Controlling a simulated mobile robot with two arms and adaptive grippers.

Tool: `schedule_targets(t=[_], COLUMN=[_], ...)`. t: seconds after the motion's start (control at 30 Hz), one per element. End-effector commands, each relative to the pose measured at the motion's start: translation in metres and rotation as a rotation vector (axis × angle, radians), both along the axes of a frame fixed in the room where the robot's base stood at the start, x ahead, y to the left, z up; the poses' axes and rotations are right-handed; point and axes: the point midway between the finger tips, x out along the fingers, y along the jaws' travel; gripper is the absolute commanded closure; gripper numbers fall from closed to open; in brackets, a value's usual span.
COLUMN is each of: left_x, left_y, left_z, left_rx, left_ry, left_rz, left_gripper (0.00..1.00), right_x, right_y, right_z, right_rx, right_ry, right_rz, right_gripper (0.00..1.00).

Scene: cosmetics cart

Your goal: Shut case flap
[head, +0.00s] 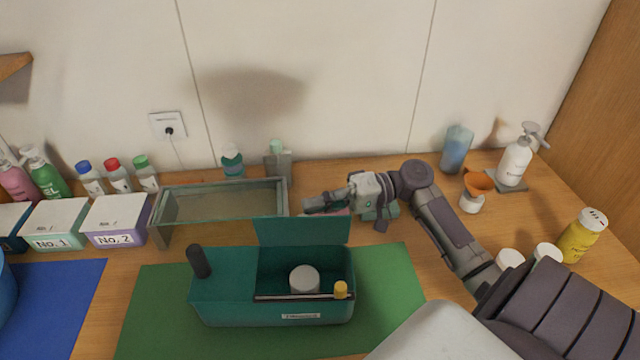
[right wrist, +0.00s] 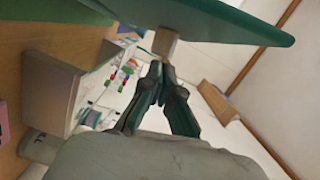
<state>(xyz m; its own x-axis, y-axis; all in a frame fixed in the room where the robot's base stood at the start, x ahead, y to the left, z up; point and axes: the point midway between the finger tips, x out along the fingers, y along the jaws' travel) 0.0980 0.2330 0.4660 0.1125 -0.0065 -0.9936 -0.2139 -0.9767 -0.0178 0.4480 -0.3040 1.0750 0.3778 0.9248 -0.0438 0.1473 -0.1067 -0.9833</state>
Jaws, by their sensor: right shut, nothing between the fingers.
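The teal case (head: 225,297) stands on the green mat. Its flap (head: 302,231) on the right half is raised, standing up at the back edge of the opening. A white round jar (head: 304,279) and a yellow-capped item (head: 341,289) are inside the open compartment. My right gripper (head: 308,205) is behind the raised flap, fingers pointing left, shut and empty. In the right wrist view the shut fingers (right wrist: 158,72) are close to a teal panel (right wrist: 205,20), likely the flap; I cannot tell whether they touch. My left gripper is not in view.
A glass-sided tray (head: 220,187) stands behind the case, left of my right gripper. White boxes No. 1 (head: 62,224) and No. 2 (head: 112,220) are at the left. A blue mat (head: 62,300) lies front left. Bottles line the wall; a pump bottle (head: 516,160) and yellow jar (head: 582,236) stand at the right.

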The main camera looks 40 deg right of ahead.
Motion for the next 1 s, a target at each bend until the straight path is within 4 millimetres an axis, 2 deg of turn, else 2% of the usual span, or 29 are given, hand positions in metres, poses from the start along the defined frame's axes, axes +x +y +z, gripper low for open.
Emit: schedule_targets(t=[0.27, 1.0], left_x=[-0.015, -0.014], left_y=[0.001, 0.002], left_z=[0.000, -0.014], left_rx=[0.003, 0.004], left_ry=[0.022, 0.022], left_rz=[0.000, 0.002], left_gripper=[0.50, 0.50], right_x=[-0.003, -0.003], right_y=[0.002, 0.002], right_z=[-0.001, 0.001], right_rx=[0.000, -0.065], right_ry=[0.000, -0.091], right_rz=[-0.001, 0.000], right_gripper=[1.00, 1.00])
